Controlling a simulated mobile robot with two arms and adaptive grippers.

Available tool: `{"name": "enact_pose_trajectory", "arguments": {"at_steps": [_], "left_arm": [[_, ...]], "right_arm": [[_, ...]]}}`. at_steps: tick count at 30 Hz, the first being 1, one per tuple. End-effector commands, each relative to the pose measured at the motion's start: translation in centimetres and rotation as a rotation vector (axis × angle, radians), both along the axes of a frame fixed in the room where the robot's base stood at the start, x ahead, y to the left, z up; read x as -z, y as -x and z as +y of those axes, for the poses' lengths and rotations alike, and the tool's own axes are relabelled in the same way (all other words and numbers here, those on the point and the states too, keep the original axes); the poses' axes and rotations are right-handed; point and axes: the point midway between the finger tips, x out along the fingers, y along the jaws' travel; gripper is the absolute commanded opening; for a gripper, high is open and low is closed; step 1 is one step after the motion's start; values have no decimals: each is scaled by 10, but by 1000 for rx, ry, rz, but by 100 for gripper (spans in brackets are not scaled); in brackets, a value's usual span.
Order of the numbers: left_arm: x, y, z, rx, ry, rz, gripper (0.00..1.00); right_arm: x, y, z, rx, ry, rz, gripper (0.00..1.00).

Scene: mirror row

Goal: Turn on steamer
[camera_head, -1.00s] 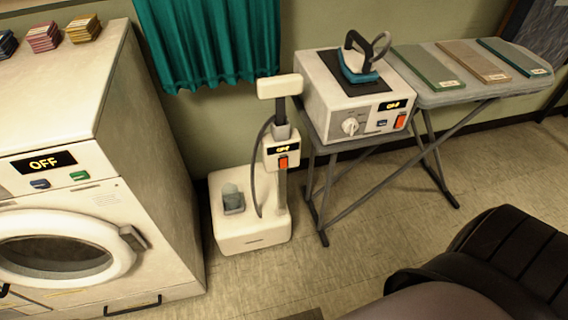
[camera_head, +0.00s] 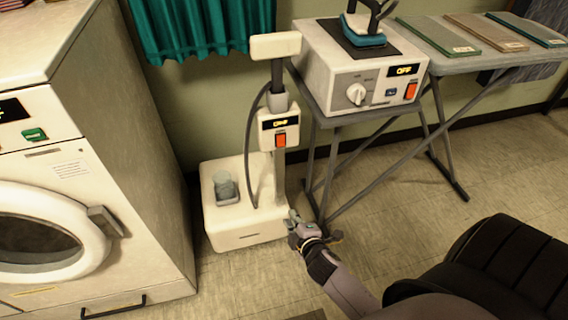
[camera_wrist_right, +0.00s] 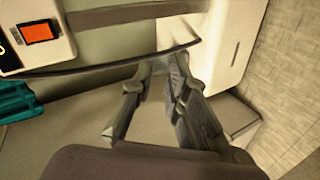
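The steamer has a white base (camera_head: 241,224) on the floor, a pole with a control box and a white head on top. Its display (camera_head: 280,123) is lit and seems to read OFF. An orange-red switch (camera_head: 281,140) sits below it. The switch also shows in the right wrist view (camera_wrist_right: 40,33) at the upper left. My right gripper (camera_head: 292,216) is low, at the right side of the base and below the control box, apart from the switch. In the wrist view its fingers (camera_wrist_right: 158,68) converge; whether their tips meet is unclear. My left gripper is out of view.
A station with an iron (camera_head: 358,93), reading OFF, stands on the ironing board (camera_head: 470,62) to the right; the board's legs (camera_head: 325,172) are close to my gripper. A white washer (camera_head: 125,150) stands left. A teal curtain (camera_head: 205,30) hangs behind.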

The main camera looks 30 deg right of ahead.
Motion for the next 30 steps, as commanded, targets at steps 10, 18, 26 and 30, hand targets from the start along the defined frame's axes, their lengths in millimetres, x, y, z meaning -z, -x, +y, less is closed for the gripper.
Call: {"name": "enact_pose_trajectory", "arguments": {"at_steps": [10,18,26,30], "left_arm": [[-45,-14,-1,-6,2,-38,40],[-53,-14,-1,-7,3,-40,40],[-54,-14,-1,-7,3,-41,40],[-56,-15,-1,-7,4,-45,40]], "right_arm": [[-111,-28,-27,-18,319,-244,0],[-127,-28,-29,-15,355,-267,0],[-126,-32,-30,-16,354,-268,0],[-125,-47,-34,-16,354,-269,0]]}}
